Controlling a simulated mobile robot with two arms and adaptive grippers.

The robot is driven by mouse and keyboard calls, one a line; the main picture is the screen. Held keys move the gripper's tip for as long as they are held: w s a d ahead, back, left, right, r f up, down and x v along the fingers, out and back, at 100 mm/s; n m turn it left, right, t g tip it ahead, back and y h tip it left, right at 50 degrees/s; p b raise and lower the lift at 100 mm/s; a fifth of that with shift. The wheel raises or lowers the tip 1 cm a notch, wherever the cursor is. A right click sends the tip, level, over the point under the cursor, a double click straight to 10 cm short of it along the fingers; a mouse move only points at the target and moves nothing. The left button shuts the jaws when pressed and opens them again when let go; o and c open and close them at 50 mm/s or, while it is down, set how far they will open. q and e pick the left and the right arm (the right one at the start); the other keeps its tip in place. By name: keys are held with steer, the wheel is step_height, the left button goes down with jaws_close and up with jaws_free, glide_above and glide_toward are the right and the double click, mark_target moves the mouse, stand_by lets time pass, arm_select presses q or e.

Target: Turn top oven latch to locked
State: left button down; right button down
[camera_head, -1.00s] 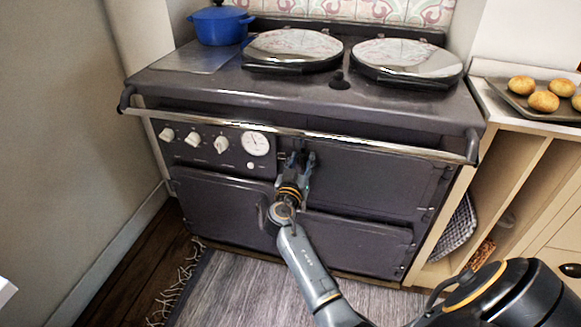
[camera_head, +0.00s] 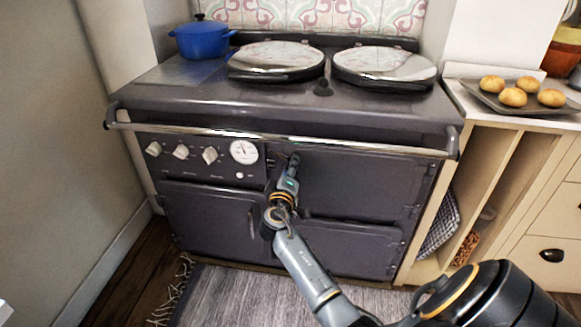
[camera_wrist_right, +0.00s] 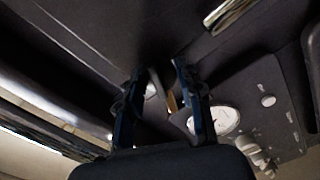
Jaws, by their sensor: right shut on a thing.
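The dark grey range cooker's top oven door (camera_head: 370,185) is at the upper right of its front and is closed. My right gripper (camera_head: 291,162) is at the left edge of this door, just below the chrome rail. In the right wrist view its two dark fingers (camera_wrist_right: 160,78) are close around a small part at the door's edge, with a bit of brass colour (camera_wrist_right: 172,103) showing between them. The gripper is shut on this part, which looks like the latch. Its shape and angle are mostly hidden by the fingers.
The chrome rail (camera_head: 345,145) runs across the front above the gripper. White knobs (camera_head: 181,152) and a round gauge (camera_head: 243,152) are to the left. The lower door (camera_head: 350,247) is closed. A blue pot (camera_head: 202,41) and a tray with buns (camera_head: 480,97) stand above.

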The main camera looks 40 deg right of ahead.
steer(key=n+p, duration=0.1)
steer(key=n, duration=0.3)
steer(key=shift+r, duration=0.1)
arm_select(q)
steer(key=shift+s+a+f, duration=0.1)
steer(key=shift+s+f, duration=0.4)
steer(key=shift+f, duration=0.3)
steer(key=shift+s+f, duration=0.45)
steer(key=shift+f, duration=0.4)
steer(key=shift+s+a+f, duration=0.1)
steer(key=shift+s+f, duration=0.4)
steer(key=shift+f, duration=0.3)
arm_select(e)
steer(key=shift+n, duration=0.7)
steer(key=c, duration=0.9)
jaws_free()
steer(key=shift+w, duration=0.1)
steer(key=shift+o, duration=0.2)
steer(key=shift+f, duration=0.2)
steer(key=shift+s+a, duration=0.35)
steer(key=shift+a, duration=0.1)
steer(key=v, duration=1.1)
